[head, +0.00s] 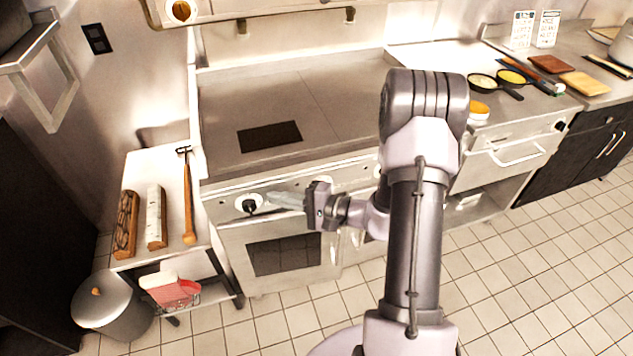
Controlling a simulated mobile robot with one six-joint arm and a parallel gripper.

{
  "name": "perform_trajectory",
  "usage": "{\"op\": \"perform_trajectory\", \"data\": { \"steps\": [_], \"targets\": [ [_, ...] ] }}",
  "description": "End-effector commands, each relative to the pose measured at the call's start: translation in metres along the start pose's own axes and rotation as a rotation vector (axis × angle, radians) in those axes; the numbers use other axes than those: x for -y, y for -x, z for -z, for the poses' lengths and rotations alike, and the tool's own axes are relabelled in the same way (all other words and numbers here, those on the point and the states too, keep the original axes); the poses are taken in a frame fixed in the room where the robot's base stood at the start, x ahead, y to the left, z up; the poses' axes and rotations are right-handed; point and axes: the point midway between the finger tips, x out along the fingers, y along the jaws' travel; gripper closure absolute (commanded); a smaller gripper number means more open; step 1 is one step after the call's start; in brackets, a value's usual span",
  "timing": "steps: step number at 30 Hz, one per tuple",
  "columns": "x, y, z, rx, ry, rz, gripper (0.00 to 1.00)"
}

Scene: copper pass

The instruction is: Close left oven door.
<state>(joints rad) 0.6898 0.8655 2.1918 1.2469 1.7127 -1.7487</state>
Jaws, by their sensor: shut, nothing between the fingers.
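The left oven door (240,262) is on the front of the steel range, below the control panel. It has a dark window and looks upright and about flush with the range front; a small gap cannot be ruled out. My gripper (272,197) is shut and empty. It points left in front of the control panel, just right of a black knob (250,204) and above the door's top edge. Whether it touches the panel or door cannot be told. My arm hides most of the right oven door (352,245).
A side table (165,160) with wooden-handled tools stands left of the range, with a lidded pot (110,305) on the floor beside it. The counter at right holds pans (483,82) and boards. The tiled floor (510,290) at right is clear.

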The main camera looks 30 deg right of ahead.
Motion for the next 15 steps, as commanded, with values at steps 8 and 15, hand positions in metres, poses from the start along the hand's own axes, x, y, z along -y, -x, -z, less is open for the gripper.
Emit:
{"op": "perform_trajectory", "data": {
  "steps": [8,15],
  "targets": [
    [-0.221,0.147,0.151,-0.866,0.004,0.037,1.00],
    [-0.267,0.172,0.162,-1.006,0.027,-0.033,1.00]
  ]
}}
